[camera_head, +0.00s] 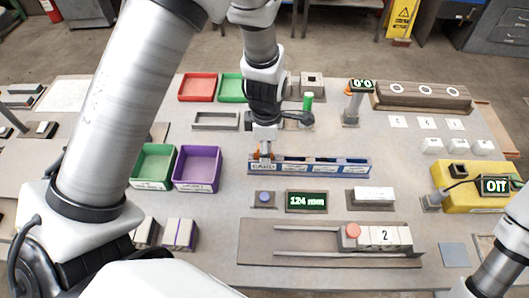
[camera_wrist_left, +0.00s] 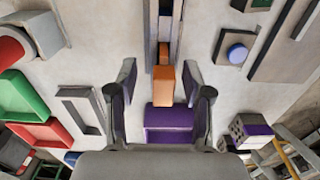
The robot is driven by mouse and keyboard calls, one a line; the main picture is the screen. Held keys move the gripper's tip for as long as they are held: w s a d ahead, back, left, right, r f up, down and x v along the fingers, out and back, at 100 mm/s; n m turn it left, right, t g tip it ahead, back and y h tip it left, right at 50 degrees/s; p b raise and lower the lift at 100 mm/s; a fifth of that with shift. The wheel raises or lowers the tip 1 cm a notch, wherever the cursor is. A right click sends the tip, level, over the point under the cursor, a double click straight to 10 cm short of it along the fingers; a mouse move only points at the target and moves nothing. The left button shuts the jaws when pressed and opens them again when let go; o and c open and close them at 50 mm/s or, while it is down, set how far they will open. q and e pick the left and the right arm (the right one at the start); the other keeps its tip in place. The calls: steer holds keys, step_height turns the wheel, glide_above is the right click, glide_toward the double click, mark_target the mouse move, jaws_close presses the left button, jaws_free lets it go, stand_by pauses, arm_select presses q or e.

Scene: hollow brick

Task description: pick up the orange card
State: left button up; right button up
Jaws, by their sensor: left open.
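The orange card (camera_wrist_left: 163,79) shows in the left wrist view as a small orange piece at the near end of the long narrow rack (camera_wrist_left: 165,30). My left gripper (camera_wrist_left: 158,76) is open, with its fingers on either side of the card and a clear gap on the left. More orange shows close by the right finger; I cannot tell whether they touch. My right gripper is out of view.
A purple bin (camera_head: 197,168) and a green bin (camera_head: 152,166) stand left of the rack. A blue button (camera_head: 264,197) and a 124 mm display (camera_head: 306,201) are in front. A grey frame (camera_head: 215,121), red tray (camera_head: 198,87) and green-topped post (camera_head: 307,104) are behind.

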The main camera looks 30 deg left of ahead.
arm_select(q)
steer(key=shift+s+r, duration=0.1)
steer(key=shift+s, duration=0.1)
steer(key=shift+c, duration=1.1)
steer(key=shift+s, duration=0.1)
jaws_close()
